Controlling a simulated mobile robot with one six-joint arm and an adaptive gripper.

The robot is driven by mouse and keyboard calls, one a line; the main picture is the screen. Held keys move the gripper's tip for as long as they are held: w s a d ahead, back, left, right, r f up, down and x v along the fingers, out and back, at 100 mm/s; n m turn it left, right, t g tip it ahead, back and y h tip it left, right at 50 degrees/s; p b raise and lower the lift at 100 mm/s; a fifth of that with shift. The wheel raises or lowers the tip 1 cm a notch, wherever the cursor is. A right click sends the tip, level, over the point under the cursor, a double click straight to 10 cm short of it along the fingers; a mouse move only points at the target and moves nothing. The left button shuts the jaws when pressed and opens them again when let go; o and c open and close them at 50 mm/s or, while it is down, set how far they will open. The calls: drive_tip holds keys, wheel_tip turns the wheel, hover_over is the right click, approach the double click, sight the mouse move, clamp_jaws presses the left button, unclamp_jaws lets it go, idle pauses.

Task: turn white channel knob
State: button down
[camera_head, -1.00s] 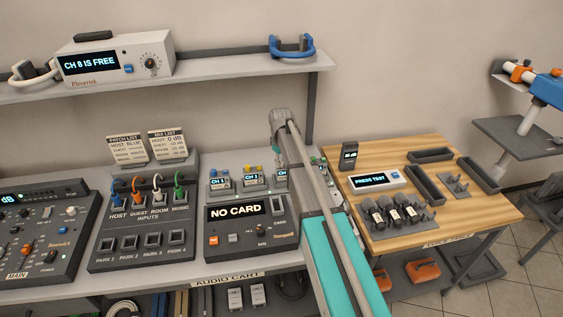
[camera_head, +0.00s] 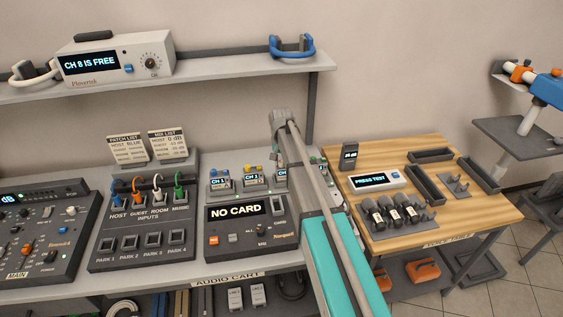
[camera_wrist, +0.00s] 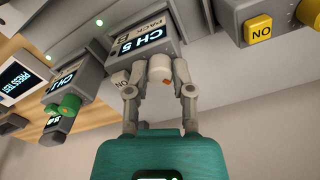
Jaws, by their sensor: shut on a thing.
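A white ON button (camera_wrist: 121,79) is just left of the knob, close to the left finger. In the head view my arm covers the white knob and most of my gripper.
In the wrist view a pack with a green knob (camera_wrist: 69,104) is on the left, and a yellow ON button (camera_wrist: 258,29) is on the right. In the head view a display unit (camera_head: 113,60) on the shelf reads CH 8 IS FREE. A wooden table (camera_head: 400,236) stands right.

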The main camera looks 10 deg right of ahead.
drive_tip(key=m, duration=1.1)
drive_tip(key=shift+m, duration=1.7)
drive_tip(key=shift+c, duration=2.3)
unclamp_jaws()
